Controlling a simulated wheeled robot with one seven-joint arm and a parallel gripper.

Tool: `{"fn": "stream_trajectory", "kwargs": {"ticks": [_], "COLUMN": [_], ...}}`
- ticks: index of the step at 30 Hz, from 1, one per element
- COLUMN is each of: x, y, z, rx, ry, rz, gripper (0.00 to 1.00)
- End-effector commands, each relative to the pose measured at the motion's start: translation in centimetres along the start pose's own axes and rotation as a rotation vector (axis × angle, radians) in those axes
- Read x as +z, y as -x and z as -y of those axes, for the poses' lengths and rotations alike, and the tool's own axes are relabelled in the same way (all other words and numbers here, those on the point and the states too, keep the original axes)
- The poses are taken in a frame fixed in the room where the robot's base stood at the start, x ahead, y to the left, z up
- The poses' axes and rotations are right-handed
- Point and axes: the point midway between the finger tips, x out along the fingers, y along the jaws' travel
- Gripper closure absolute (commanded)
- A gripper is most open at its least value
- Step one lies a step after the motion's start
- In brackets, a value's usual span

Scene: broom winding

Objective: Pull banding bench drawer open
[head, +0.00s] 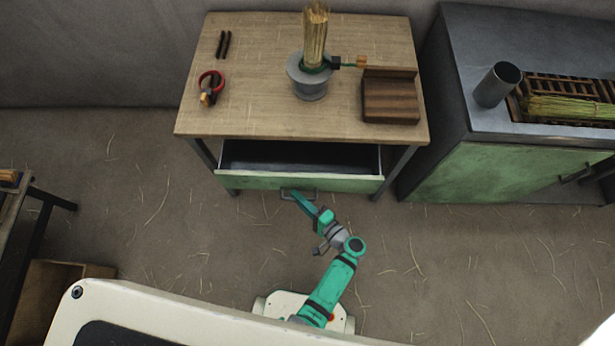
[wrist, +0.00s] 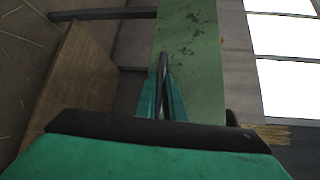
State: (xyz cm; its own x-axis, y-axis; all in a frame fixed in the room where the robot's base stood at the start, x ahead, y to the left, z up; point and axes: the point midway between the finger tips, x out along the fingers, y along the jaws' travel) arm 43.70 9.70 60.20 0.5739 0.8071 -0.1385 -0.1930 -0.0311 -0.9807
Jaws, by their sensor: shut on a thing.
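The banding bench (head: 250,110) has a wooden top and dark legs. Its drawer, with a pale green front (head: 250,182), is pulled partly out; its dark inside (head: 300,157) shows no contents. My gripper (head: 292,194) is at the drawer's handle (head: 308,195), low at the middle of the front. In the wrist view the fingers of my gripper (wrist: 162,100) are closed on the bar handle (wrist: 163,70), with the green drawer front (wrist: 195,60) behind it. The fingertips partly cover the handle.
On the bench stand a bundle of straw (head: 315,40) in a grey holder (head: 308,78), a wooden block (head: 390,97) and a red ring-shaped tool (head: 210,82). A green-fronted cabinet (head: 500,180) stands close on the right.

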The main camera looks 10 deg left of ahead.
Motion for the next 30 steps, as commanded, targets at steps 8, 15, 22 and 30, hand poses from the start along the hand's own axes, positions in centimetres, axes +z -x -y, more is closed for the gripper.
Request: {"fn": "stream_trajectory", "kwargs": {"ticks": [8,15,22,30], "x": [4.6,6.5,6.8,6.7], "y": [4.8,6.7,7.1,7.1], "z": [-1.4,-1.9,-1.9,-1.9], "rx": [0.002,0.002,0.001,0.001], "ry": [-0.001,0.001,0.002,0.002], "rz": [-0.004,-0.003,-0.004,-0.006], "gripper": [1.0,1.0,1.0,0.81]}}
